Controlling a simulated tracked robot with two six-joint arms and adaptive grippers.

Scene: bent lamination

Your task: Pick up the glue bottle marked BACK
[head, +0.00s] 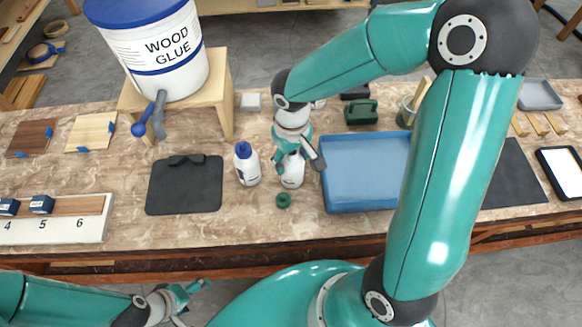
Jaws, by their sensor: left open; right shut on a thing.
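Two white bottles stand side by side near the middle of the bench. The left bottle (247,170) has a blue cap and a dark label; no gripper touches it. The right bottle (292,180) is under my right gripper (294,163), which is shut on its upper part and hides its top. I cannot read BACK on either bottle. I cannot tell whether the held bottle is clear of the bench. My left gripper (190,296) is open and empty, low at the left, in front of the bench edge.
A small green piece (283,200) lies just in front of the held bottle. A blue tray (362,172) is close on the right, a black mat (185,185) on the left. A wood glue bucket (155,50) stands on a wooden stand (222,85) behind.

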